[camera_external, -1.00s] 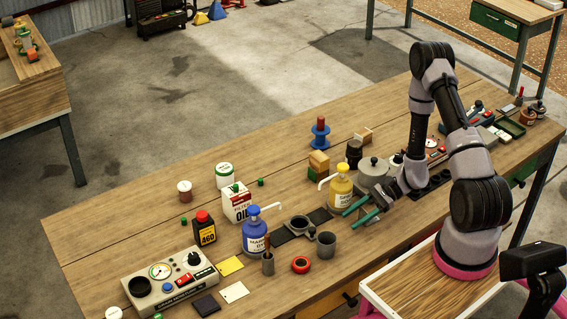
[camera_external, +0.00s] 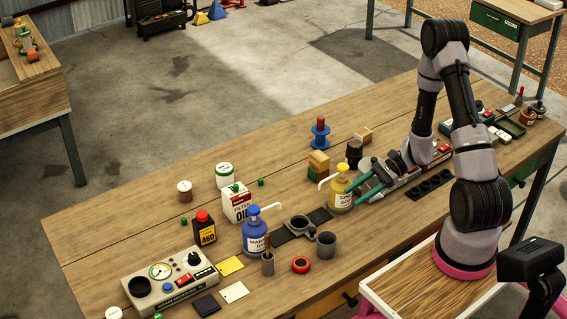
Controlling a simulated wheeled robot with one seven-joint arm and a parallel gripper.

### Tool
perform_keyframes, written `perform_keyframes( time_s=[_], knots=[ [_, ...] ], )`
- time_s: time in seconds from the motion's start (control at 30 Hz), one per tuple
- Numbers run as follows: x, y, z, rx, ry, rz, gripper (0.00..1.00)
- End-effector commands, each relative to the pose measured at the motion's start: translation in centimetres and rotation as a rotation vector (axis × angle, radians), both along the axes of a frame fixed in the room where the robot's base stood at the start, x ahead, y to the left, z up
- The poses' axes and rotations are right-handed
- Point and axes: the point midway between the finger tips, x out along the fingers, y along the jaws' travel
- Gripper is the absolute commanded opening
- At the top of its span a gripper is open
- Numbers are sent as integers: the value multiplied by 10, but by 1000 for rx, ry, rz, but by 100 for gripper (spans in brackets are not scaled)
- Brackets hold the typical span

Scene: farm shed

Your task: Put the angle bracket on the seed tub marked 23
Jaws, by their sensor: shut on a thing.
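My gripper (camera_external: 366,178), with green fingers, is above the workbench, just right of the yellow pump bottle (camera_external: 340,191). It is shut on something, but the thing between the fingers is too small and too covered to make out. I cannot pick out the angle bracket for sure. No number 23 is readable on either.
A blue pump bottle (camera_external: 256,236), an oil can (camera_external: 237,205), a black bottle (camera_external: 204,230) and a grey cup (camera_external: 326,245) stand left of my gripper.

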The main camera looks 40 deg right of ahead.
Motion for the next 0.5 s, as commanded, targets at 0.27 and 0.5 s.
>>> perform_keyframes(
  time_s=[0.27,0.5],
  knots=[
    [0,0,40,-3,-6,1,0],
    [0,0,89,-2,-4,0,0]
  ],
)
